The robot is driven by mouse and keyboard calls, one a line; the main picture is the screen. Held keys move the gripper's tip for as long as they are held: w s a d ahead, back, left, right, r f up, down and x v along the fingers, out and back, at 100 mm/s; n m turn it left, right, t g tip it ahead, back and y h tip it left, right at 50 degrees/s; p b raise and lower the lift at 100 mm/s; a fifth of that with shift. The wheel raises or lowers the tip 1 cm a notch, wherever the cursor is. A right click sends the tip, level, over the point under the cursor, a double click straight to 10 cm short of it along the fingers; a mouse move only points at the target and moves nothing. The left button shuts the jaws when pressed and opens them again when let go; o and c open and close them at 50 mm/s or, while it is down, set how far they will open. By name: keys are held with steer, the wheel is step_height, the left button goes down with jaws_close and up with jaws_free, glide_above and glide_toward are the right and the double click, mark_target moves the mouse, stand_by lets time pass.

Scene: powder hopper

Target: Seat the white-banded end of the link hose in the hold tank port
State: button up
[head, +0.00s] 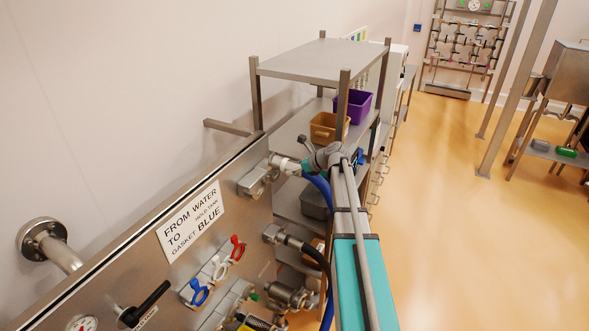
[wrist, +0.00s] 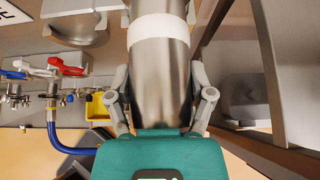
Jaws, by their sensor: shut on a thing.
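The white-banded end of the link hose (head: 283,163) is a steel cylinder with a white ring, and it shows large in the wrist view (wrist: 158,60). The blue hose (head: 322,187) runs down from my gripper. My gripper (head: 305,165) is shut around the steel end, with a finger on each side in the wrist view (wrist: 163,100). The banded end points at a steel port (head: 257,180) at the upper right of the panel, close to it. I cannot tell whether they touch. No port name is readable, so which is the hold tank port is unclear.
The steel panel carries a sign (head: 192,220) and hanging blue (head: 198,292), white (head: 218,268) and red (head: 238,248) clamps. A black hose (head: 312,250) leaves a lower port. A steel shelf (head: 325,60) with bins stands behind.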

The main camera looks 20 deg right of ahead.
steer(key=shift+r, duration=0.4)
steer(key=shift+s, duration=0.1)
steer(key=s+d, duration=0.5)
steer(key=s, duration=0.2)
steer(key=shift+d, duration=0.25)
stand_by(0.8)
steer(key=shift+f, duration=0.2)
step_height(320, 180, down, 22)
steer(key=b, duration=2.2)
steer(key=shift+f, duration=0.2)
steer(key=shift+d, duration=0.15)
